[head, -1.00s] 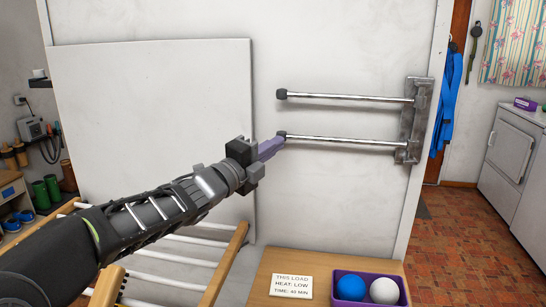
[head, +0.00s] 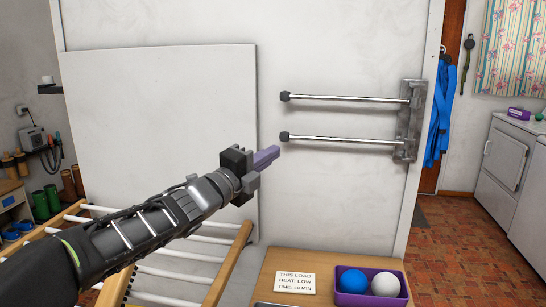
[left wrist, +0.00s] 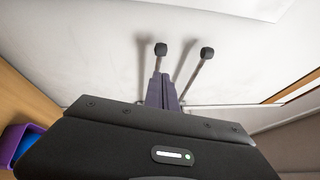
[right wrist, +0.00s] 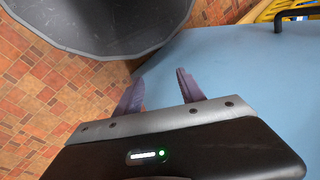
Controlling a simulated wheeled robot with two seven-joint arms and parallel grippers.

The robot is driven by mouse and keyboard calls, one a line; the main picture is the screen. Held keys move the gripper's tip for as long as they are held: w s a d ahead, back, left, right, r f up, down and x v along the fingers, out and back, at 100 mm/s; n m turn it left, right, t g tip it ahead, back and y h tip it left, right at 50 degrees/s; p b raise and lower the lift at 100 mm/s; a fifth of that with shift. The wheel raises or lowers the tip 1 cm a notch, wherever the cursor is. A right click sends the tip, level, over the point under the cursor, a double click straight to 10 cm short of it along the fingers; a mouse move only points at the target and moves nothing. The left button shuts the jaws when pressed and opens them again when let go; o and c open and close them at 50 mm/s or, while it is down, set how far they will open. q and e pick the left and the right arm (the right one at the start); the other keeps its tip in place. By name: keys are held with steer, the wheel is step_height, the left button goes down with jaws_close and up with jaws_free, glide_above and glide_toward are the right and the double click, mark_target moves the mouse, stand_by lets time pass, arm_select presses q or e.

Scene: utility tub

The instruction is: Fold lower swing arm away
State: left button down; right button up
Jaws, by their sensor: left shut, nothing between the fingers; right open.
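The lower swing arm (head: 345,140) is a chrome rod with a dark end cap, sticking out to the left from a grey wall bracket (head: 408,120). The upper swing arm (head: 345,98) runs nearly parallel above it. My left gripper (head: 267,157) has purple fingers, shut and empty, just left of and slightly below the lower arm's cap, with a small gap in the head view. In the left wrist view the lower arm's cap (left wrist: 161,50) shows just beyond the fingers, which hide part of its rod. My right gripper (right wrist: 158,88) is open and empty, away from the arms.
A wooden rack with white rods (head: 190,255) stands below my left arm. A wooden top (head: 262,290) carries a sign (head: 295,282) and a purple box (head: 370,300) with two balls. A dark round tub (right wrist: 100,25) and a blue surface (right wrist: 240,80) lie near my right gripper.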

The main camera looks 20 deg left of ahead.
arm_select(q)
steer(key=a+v, duration=0.1)
steer(key=v, duration=0.6)
steer(key=shift+f, duration=0.35)
